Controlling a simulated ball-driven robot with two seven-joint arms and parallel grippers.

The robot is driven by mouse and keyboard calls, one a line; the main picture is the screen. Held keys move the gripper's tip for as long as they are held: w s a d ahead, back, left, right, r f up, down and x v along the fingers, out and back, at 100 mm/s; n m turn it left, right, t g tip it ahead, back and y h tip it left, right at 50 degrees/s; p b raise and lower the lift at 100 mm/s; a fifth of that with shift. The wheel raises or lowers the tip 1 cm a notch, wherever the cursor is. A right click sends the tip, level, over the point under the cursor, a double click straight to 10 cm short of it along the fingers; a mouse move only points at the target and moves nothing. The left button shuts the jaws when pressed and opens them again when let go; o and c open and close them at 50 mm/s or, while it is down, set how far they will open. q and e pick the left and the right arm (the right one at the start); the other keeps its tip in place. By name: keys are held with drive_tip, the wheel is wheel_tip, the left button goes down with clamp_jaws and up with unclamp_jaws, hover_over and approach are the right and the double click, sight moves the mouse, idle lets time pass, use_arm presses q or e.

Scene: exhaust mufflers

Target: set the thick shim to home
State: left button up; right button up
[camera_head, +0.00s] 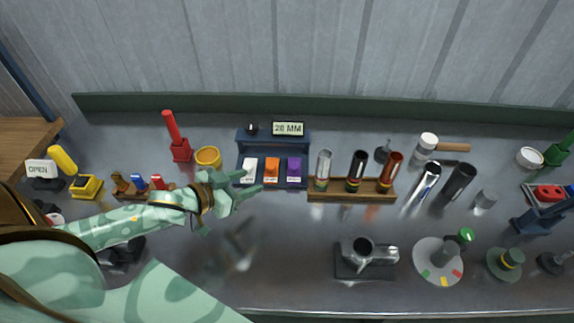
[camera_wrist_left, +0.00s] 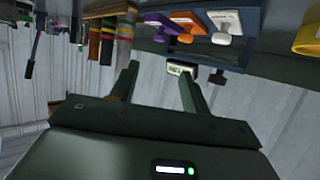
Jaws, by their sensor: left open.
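A blue rack (camera_head: 243,163) at the middle back of the bench holds three coloured tabs side by side: white (camera_head: 250,170), orange (camera_head: 271,170) and purple (camera_head: 294,169). In the left wrist view the tabs show labels too small to read: purple (camera_wrist_left: 160,22), orange (camera_wrist_left: 191,26), white (camera_wrist_left: 226,22). I cannot tell which is the thick shim. A display (camera_head: 288,129) above the rack reads "28 MM". My left gripper (camera_head: 240,190) is open and empty, in front of the rack near the white tab; its fingers (camera_wrist_left: 158,76) also show in the wrist view. My right gripper is not in view.
A wooden rack (camera_head: 352,197) with several tubes stands right of the blue rack. A yellow ring (camera_head: 208,157) and a red post (camera_head: 177,140) stand to its left. A metal fixture (camera_head: 366,258) sits in front. The bench front centre is clear.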

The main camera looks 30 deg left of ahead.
sight(292, 167)
use_arm(q)
drive_tip(key=b+x, duration=0.3)
drive_tip(key=x, duration=1.1)
drive_tip(key=shift+b, duration=0.4)
drive_tip(key=shift+w+d+f, duration=0.1)
drive_tip(key=shift+w+d, duration=0.1)
drive_tip(key=shift+w, duration=0.35)
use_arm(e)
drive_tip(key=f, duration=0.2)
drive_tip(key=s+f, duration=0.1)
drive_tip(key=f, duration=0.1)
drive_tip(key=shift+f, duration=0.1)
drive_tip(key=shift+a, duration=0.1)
